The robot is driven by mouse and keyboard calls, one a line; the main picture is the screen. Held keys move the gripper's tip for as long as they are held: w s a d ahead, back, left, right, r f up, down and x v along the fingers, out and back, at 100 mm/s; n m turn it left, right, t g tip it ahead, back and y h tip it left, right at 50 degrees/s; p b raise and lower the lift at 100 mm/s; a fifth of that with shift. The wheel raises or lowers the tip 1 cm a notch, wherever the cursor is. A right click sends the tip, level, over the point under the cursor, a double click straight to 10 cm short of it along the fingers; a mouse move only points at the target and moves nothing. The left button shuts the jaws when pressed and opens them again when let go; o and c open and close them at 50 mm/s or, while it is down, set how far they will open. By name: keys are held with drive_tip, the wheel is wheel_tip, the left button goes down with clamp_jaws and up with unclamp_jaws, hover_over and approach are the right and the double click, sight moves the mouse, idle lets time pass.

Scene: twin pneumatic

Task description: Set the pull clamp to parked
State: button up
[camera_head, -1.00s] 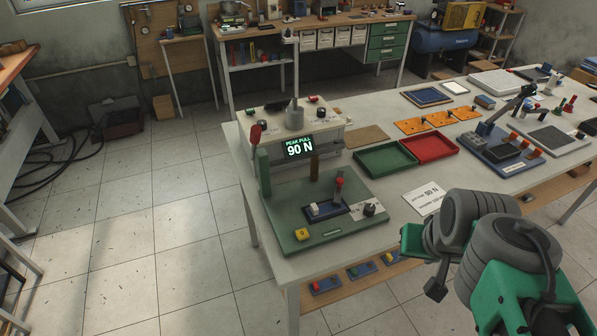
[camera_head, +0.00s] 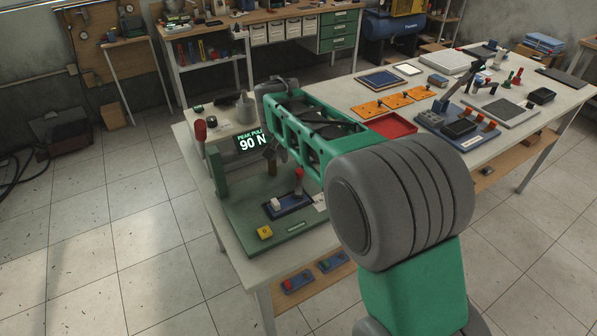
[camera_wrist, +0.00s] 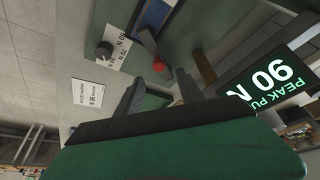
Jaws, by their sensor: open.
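A green test plate (camera_head: 245,235) lies at the near-left corner of the table. On it, a small blue fixture (camera_head: 288,208) carries a white block (camera_head: 276,204) and an upright lever with a red grip (camera_head: 298,176), which looks like the clamp's handle. My gripper (camera_head: 270,152) is over the plate, partly hidden by my arm. In the wrist view, its fingers (camera_wrist: 160,92) are open and empty. The red grip (camera_wrist: 158,66) shows beyond the fingertips, near the gap, apparently not touched.
The display (camera_head: 252,142) reads PEAK PULL 90 N and stands close to my gripper; it is large in the wrist view (camera_wrist: 268,80). A black knob (camera_wrist: 104,50) is beside force labels. A yellow button (camera_head: 265,232) is at the plate's front. A red tray (camera_head: 390,127) lies right.

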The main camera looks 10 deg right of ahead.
sight(299, 171)
drive_tip(key=p+x, duration=0.1)
drive_tip(key=x, duration=0.6)
drive_tip(key=shift+d, duration=0.15)
drive_tip(key=shift+c, duration=0.6)
clamp_jaws()
idle(0.5)
